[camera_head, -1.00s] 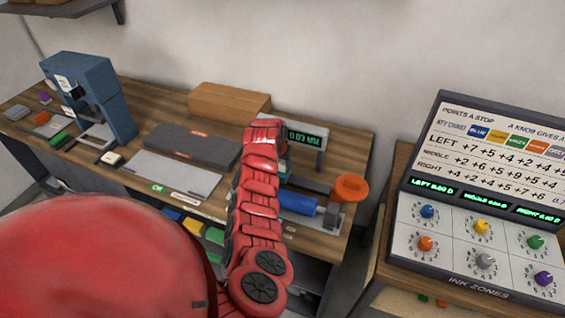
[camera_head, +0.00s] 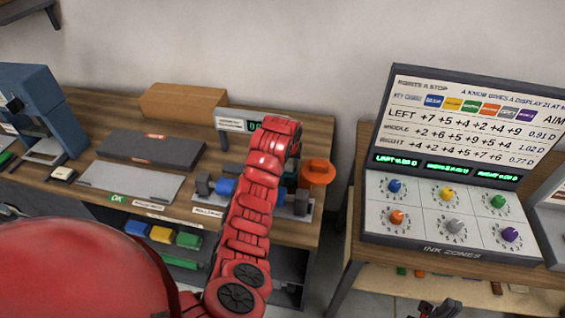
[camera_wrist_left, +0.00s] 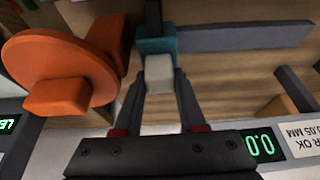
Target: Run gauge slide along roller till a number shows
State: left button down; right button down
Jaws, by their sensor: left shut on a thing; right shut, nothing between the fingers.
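My left gripper (camera_wrist_left: 160,82) is shut on the pale block on top of the teal gauge slide (camera_wrist_left: 157,47). In the head view my red left arm hides most of this gripper; a bit of the teal slide (camera_head: 291,181) shows beside it. The blue roller (camera_head: 225,187) shows left of the arm, its right part covered. The slide is near the roller's right end, by the orange knob (camera_head: 317,172). The gauge display (camera_wrist_left: 262,143) shows green digits starting "0.0" in the wrist view; the rest is cut off. My right gripper (camera_head: 437,309) is shut and empty at the bottom edge.
The orange knob (camera_wrist_left: 57,62) is close beside the left gripper. A cardboard box (camera_head: 185,103), a dark slab (camera_head: 150,150) and a grey plate (camera_head: 130,182) lie left of the roller. The ink zones console (camera_head: 440,240) stands on a separate table at right.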

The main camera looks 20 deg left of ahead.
pick_arm(q)
jog(key=shift+d, duration=0.2)
jog(key=shift+c, duration=2.4)
grip_release()
jog(key=shift+w+d, duration=0.1)
